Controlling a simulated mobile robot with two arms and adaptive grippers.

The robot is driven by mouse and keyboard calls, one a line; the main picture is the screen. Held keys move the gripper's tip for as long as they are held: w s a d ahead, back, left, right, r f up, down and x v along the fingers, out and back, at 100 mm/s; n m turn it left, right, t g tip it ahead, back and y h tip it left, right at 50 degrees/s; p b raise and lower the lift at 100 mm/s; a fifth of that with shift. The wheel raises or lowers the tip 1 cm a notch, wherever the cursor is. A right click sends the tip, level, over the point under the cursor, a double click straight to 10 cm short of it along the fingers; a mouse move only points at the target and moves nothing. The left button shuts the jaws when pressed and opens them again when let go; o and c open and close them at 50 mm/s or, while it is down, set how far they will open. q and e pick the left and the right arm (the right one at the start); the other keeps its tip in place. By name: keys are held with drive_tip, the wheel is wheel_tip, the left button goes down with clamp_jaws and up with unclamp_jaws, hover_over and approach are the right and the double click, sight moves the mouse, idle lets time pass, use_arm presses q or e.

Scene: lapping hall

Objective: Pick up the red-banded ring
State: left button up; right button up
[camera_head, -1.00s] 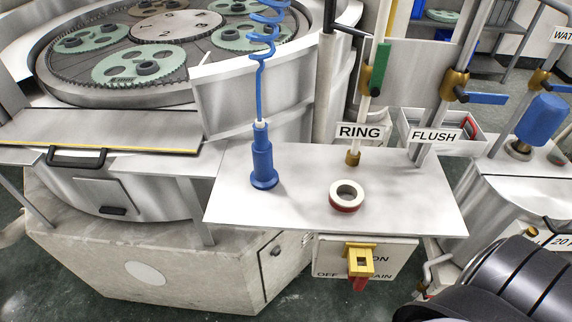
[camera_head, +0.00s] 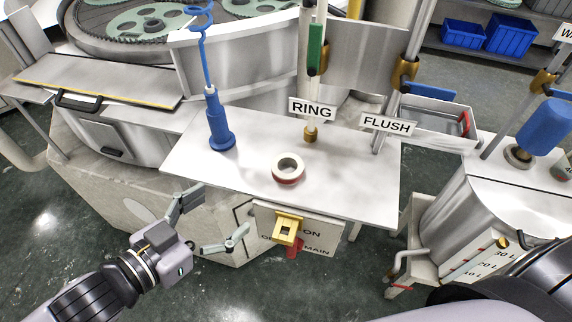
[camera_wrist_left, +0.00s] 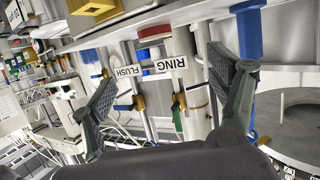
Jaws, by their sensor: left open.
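The red-banded ring (camera_head: 288,168) is white on top with a red band around its lower side. It lies flat on the metal shelf (camera_head: 345,190), below the RING sign (camera_head: 312,109). My left gripper (camera_head: 216,219) is open and empty, in front of the shelf's front left edge and apart from the ring. In the left wrist view the ring's red side (camera_wrist_left: 154,33) shows at the shelf edge, beyond and between the open fingers (camera_wrist_left: 172,85). My right gripper is not in view.
A blue nozzle (camera_head: 221,125) on a coiled hose stands on the shelf left of the ring. The FLUSH sign (camera_head: 388,124) and pipes stand behind. Shelf space around the ring is clear.

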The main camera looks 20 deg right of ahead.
use_arm(q)
drive_tip(key=b, duration=0.9)
approach(293, 161)
drive_tip(key=shift+w+d+f+p, duration=0.2)
drive_tip(key=shift+d+f+p, duration=0.1)
drive_tip(key=shift+d+p, duration=0.2)
drive_tip(key=shift+p+x, duration=0.6)
drive_tip(key=shift+x, duration=1.75)
drive_tip(key=shift+w+a, duration=0.1)
drive_tip(key=shift+a, duration=0.05)
drive_tip(key=shift+c, duration=0.2)
drive_tip(key=c, duration=1.4)
